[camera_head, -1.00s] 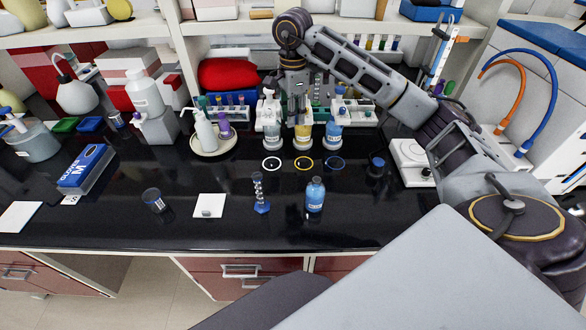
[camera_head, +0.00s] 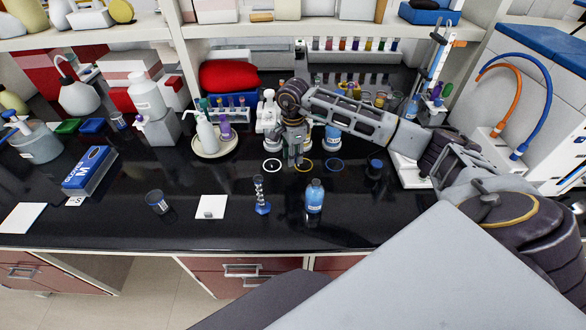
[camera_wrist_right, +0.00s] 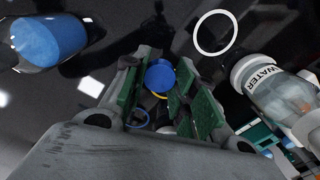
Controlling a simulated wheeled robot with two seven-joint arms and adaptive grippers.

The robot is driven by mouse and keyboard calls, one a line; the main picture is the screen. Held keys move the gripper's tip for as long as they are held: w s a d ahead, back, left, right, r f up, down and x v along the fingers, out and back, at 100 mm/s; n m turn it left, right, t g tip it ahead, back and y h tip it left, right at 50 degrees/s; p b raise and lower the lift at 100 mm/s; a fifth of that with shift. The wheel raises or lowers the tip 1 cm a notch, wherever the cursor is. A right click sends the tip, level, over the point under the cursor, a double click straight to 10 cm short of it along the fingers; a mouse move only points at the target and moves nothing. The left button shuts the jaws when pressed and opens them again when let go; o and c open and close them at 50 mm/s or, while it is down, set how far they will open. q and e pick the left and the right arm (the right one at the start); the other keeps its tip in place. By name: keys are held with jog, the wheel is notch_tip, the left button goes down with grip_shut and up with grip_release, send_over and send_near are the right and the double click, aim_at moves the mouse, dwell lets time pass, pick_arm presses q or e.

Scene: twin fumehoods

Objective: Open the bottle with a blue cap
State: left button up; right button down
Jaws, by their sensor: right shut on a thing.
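My right gripper (camera_head: 296,160) hangs just above the dark bench, near the white and yellow rings in front of the row of bottles. In the right wrist view its green-padded fingers (camera_wrist_right: 163,95) are closed around a round blue cap (camera_wrist_right: 160,76). The middle bottle of the row is mostly hidden behind my gripper in the head view. A bottle with blue contents (camera_head: 332,137) stands to its right; my arm covers its top. A small blue bottle (camera_head: 314,197) stands upright nearer the front edge. My left gripper is not in view.
A white ring (camera_head: 271,165), a yellow ring (camera_head: 304,165) and a blue ring (camera_head: 335,165) mark the bench. A bottle labelled WATER (camera_wrist_right: 275,90) stands beside my gripper. A slim cylinder (camera_head: 260,195) and a white square (camera_head: 211,207) are nearer the front.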

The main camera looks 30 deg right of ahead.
aim_at(293, 175)
jog(key=shift+f, duration=1.75)
jog(key=shift+f+p, duration=0.6)
jog(key=shift+f, duration=1.5)
jog(key=shift+f, duration=0.1)
jog(key=c, duration=1.1)
grip_release()
jog(key=shift+c, duration=0.2)
